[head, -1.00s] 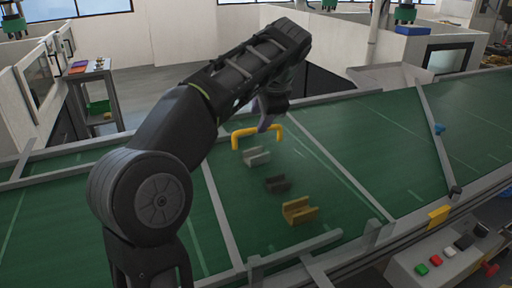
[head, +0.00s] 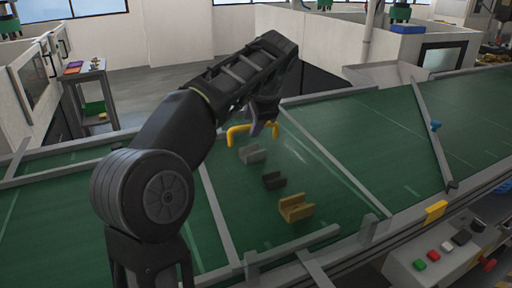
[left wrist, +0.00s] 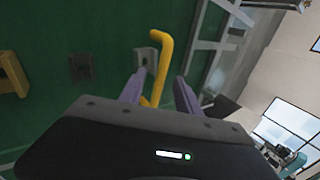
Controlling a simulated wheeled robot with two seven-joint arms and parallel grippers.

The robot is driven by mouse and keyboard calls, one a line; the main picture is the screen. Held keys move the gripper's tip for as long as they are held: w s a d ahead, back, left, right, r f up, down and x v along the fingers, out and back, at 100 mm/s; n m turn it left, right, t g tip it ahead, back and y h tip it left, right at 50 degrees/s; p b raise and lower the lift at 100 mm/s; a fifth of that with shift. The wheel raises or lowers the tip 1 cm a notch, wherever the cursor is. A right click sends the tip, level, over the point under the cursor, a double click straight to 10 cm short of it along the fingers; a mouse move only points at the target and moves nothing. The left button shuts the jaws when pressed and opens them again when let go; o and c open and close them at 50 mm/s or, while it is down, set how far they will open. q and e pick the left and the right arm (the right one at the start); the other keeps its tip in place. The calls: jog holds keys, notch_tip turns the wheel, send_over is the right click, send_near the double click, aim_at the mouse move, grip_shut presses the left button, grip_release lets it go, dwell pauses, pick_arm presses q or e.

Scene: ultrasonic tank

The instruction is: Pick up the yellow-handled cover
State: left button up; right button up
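The yellow handle (head: 237,132) of the cover rises as an arch from the green surface, beyond the row of brackets. The cover's body cannot be made out. My left gripper (head: 258,128) is over the handle's right part, fingers pointing down. In the left wrist view, its two purple fingers (left wrist: 160,84) are apart. The yellow handle (left wrist: 163,50) shows between them, with gaps visible on both sides. The gripper body hides the handle's near end there. My right gripper is in neither view.
A grey bracket (head: 252,154), a dark bracket (head: 273,180) and a tan bracket (head: 296,208) stand in a row on the green belt (head: 375,140). Grey rails (head: 335,165) cross it. A button panel (head: 440,255) is at the lower right.

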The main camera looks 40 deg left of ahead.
aim_at(250, 126)
pick_arm(q)
jog(key=x, duration=0.3)
jog(key=shift+w+a+f, duration=0.15)
jog(key=shift+f, duration=0.05)
jog(key=shift+c, duration=0.4)
grip_shut()
dwell(1.1)
jog(key=shift+r, duration=0.1)
